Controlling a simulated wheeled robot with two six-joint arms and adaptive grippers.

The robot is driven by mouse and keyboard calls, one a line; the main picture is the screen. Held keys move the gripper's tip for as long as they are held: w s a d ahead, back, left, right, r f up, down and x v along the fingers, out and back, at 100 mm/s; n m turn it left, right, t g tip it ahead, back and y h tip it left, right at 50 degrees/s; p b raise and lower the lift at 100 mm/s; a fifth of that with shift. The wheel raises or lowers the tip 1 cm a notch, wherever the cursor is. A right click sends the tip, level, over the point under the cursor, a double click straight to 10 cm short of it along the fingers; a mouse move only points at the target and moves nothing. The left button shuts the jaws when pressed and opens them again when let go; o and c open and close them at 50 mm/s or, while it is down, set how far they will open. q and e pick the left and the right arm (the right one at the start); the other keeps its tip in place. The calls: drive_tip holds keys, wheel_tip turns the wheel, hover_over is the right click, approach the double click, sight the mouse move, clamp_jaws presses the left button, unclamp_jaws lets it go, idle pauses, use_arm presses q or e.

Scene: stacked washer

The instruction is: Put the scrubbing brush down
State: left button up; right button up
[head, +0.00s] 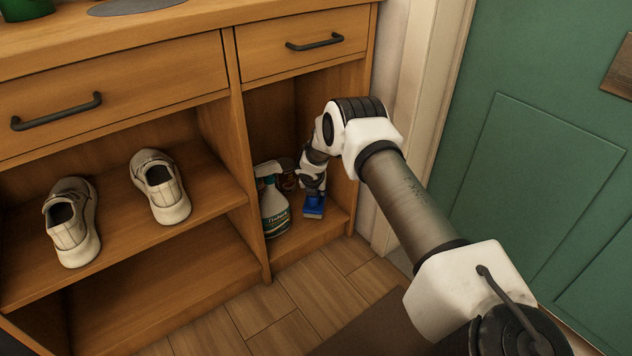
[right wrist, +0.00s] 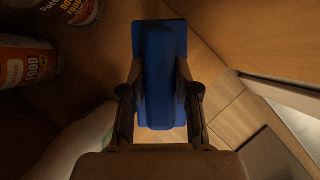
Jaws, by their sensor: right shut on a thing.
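The blue scrubbing brush (head: 313,206) is at the bottom of the cabinet's right compartment, under my right gripper (head: 312,192). In the right wrist view the brush (right wrist: 160,65) lies between the two fingers of my right gripper (right wrist: 158,95), which are shut on its sides. In the head view the brush is close to the compartment floor; I cannot tell whether it touches it. My left gripper is not in view.
A spray bottle (head: 273,205) stands just left of the brush. Food cans (right wrist: 25,62) stand behind it. The compartment's side walls are close. Shoes (head: 160,187) sit on the left shelf. A green door (head: 540,170) is at the right.

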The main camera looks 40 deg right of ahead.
drive_tip(key=shift+f+b, duration=1.1)
drive_tip(key=shift+f, duration=1.1)
clamp_jaws()
drive_tip(key=o, duration=1)
unclamp_jaws()
drive_tip(key=shift+r, duration=0.1)
